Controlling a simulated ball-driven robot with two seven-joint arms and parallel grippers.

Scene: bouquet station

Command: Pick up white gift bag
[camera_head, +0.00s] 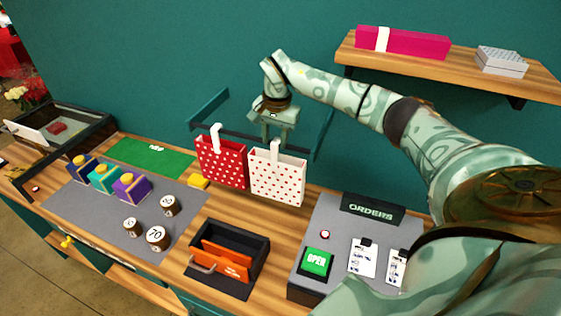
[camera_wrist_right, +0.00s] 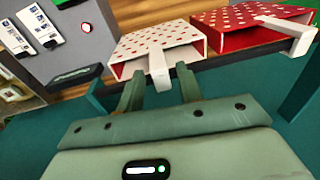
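The white gift bag with red dots (camera_head: 277,178) hangs upright at the wall rail, right of the red gift bag with white dots (camera_head: 221,163). In the right wrist view the white bag (camera_wrist_right: 165,40) shows its open top and its pale handle (camera_wrist_right: 158,68). My right gripper (camera_head: 272,138) is above and behind the white bag's handle. In the right wrist view its fingers (camera_wrist_right: 160,88) are apart, one on each side of the handle, with visible gaps. Whether the handle is fully between the fingertips is hard to tell. My left gripper is not in view.
The dark rail (camera_head: 245,140) has raised teal side arms. The red bag (camera_wrist_right: 250,28) sits close beside. Below are an orange-fronted black drawer box (camera_head: 238,244), a grey orders panel (camera_head: 325,212) and a grey mat (camera_head: 100,213). A wall shelf (camera_head: 440,72) is at upper right.

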